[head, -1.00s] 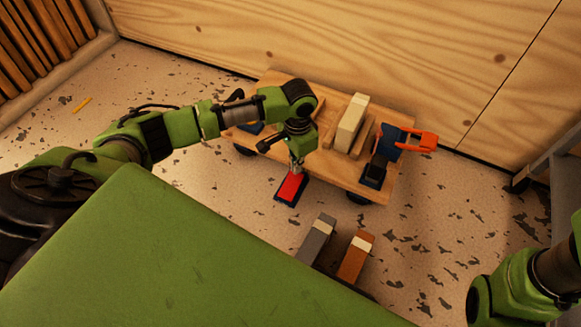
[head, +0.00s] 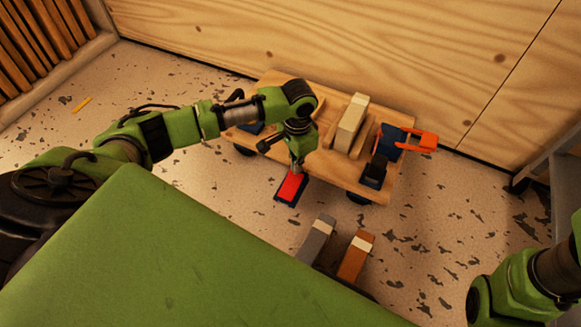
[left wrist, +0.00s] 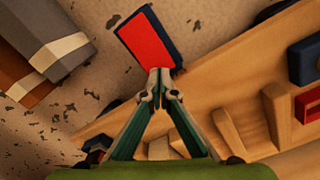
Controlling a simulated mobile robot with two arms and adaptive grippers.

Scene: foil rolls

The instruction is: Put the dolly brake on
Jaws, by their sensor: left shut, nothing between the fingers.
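A wooden dolly (head: 402,185) stands on the speckled floor by the plywood wall. A red-topped brake pedal (head: 291,186) with a dark blue edge sticks out from its near side. The pedal also shows in the left wrist view (left wrist: 148,40). My left gripper (head: 296,171) is shut and empty, pointing down at the pedal. In the left wrist view its closed fingertips (left wrist: 158,76) overlap the pedal's dolly-side end; I cannot tell whether they touch. Part of my right arm shows at the lower right of the head view, but its gripper is out of view.
A cream block (head: 351,123) and a blue piece with an orange handle (head: 420,140) are on the dolly. A grey box (head: 317,238) and an orange-brown box (head: 355,258) stand near its front. A green surface (head: 180,250) fills the foreground. Floor left of the dolly is mostly clear.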

